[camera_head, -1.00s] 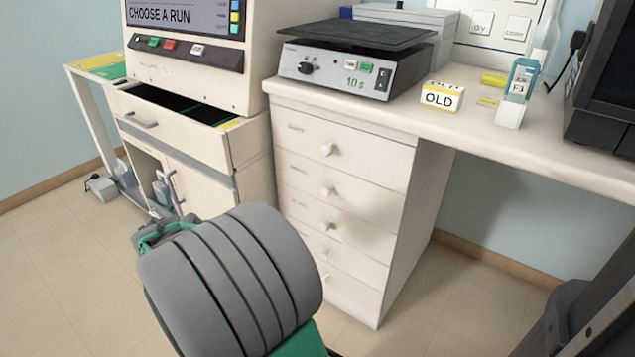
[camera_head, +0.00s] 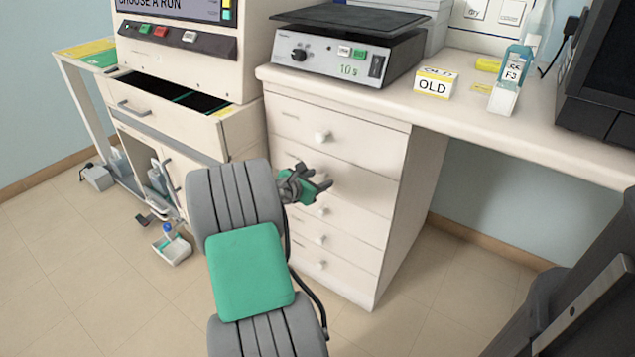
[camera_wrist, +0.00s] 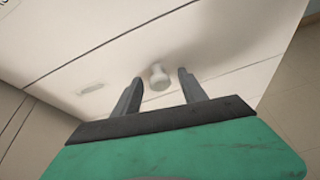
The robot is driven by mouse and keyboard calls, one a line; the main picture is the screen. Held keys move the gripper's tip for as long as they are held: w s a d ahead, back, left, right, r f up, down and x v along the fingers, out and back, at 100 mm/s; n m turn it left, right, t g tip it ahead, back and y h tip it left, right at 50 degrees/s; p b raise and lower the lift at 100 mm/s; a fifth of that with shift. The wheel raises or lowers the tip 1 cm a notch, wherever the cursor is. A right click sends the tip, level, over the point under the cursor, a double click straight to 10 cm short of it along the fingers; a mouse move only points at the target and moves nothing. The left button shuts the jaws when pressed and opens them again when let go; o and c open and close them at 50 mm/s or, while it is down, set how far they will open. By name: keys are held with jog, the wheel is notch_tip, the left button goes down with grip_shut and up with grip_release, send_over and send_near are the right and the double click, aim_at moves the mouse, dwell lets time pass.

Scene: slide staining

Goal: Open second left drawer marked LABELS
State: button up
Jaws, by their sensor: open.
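The white drawer unit (camera_head: 340,148) stands under the left end of the bench, with a column of shut drawers and round white knobs. My gripper (camera_head: 322,184) is in front of the second drawer from the top and covers most of its knob. In the wrist view my gripper (camera_wrist: 157,88) is open. A white knob (camera_wrist: 158,77) shows between its two dark fingers, with a gap on each side; I cannot tell how deep it sits between them. A small label plate (camera_wrist: 91,88) is left of the knob, its text unreadable.
Left of the unit, a stainer cabinet has an open top drawer (camera_head: 185,103). A small white tray (camera_head: 172,248) lies on the floor. Floor right of the unit is clear.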

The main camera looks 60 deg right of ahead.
jog(key=shift+c, duration=0.3)
grip_shut()
dwell(1.1)
